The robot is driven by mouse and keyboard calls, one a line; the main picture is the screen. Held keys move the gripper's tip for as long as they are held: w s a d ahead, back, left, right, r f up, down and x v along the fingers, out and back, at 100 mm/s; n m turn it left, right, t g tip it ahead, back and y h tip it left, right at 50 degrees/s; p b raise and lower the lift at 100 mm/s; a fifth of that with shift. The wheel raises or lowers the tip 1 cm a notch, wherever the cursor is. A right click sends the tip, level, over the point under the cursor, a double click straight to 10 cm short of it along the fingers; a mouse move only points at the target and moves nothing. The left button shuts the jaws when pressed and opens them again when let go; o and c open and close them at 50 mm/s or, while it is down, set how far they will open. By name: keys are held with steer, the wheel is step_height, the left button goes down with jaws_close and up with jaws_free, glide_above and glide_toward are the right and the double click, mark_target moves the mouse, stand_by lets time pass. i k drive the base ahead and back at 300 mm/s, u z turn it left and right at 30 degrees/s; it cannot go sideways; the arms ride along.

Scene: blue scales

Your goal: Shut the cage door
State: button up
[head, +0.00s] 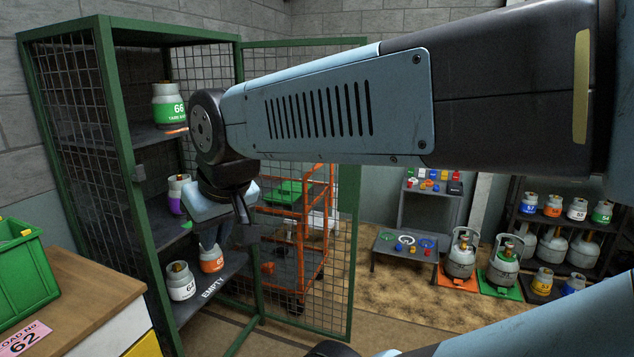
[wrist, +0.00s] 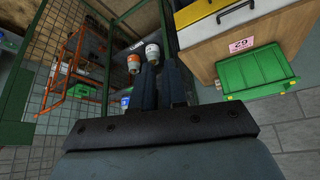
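The cage (head: 118,150) is a tall green frame with wire mesh sides and shelves, at the left of the head view. Its green-framed mesh door (head: 354,220) stands wide open, swung out to the right of the cage opening. My gripper (head: 226,236) hangs in front of the cage opening, between the shelves and the open door, apart from the door's free edge. In the wrist view, the two dark fingers (wrist: 162,82) have a small gap with nothing held between them. My arm hides part of the door's upper half. Green-framed mesh also fills the left of the wrist view.
Gas bottles (head: 180,281) stand on the cage shelves. An orange trolley (head: 318,215) shows through the door mesh. A wooden cabinet (head: 75,290) with a green crate (head: 22,270) stands at the left front. Grey shelving and more bottles line the back right, with open floor before them.

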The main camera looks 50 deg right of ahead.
mark_target(350, 176)
steer(key=u, duration=0.9)
steer(key=k, duration=1.6)
steer(key=z, duration=1.4)
steer(key=i, duration=1.15)
steer(key=z, duration=0.05)
